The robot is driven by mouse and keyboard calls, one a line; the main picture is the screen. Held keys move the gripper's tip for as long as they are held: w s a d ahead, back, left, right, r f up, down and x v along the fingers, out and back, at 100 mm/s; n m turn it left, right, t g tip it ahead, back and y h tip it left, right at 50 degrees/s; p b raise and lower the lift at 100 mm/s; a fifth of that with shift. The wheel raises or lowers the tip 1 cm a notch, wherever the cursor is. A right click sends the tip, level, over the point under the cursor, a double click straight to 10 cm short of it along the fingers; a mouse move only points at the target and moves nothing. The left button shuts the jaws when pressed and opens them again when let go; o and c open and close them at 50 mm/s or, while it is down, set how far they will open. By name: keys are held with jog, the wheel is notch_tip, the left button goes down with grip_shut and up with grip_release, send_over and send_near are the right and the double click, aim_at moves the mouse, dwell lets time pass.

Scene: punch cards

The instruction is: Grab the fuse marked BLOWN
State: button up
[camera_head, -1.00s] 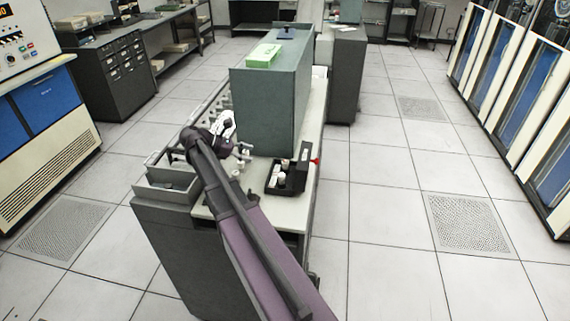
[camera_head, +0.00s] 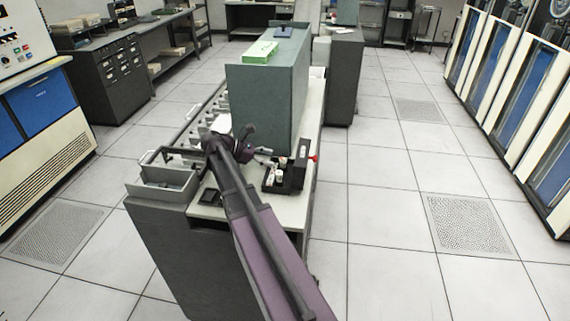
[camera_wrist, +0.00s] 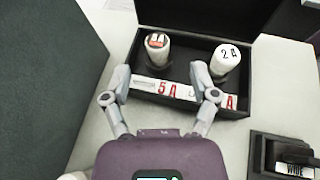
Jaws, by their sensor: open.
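A black open tray (camera_wrist: 183,28) fills the top of the wrist view. An upright white fuse (camera_wrist: 157,46) with an orange and dark mark on its top stands at its left; I cannot read the mark. Another white fuse (camera_wrist: 225,60) reads "2 A" at its right. White strips with red "5 A" and "A" run along the near side. I cannot make out the word BLOWN. My gripper (camera_wrist: 162,78) is open, its fingers apart at the tray's near side, with nothing clearly held. In the head view my gripper (camera_head: 263,156) is just left of the tray (camera_head: 281,188).
A tall grey-green cabinet (camera_head: 262,100) rises behind the tray, with a green box (camera_head: 260,52) on top. A black block (camera_wrist: 284,156) with a partly readable label is at the wrist view's lower right. A small dark dish (camera_head: 209,197) lies on the worktop (camera_head: 290,213).

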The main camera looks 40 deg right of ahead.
aim_at(283, 158)
jog(key=shift+b+x, duration=0.95)
jog(key=shift+x, duration=1.7)
jog(key=shift+w+d, duration=0.1)
jog(key=shift+w, duration=0.05)
grip_shut()
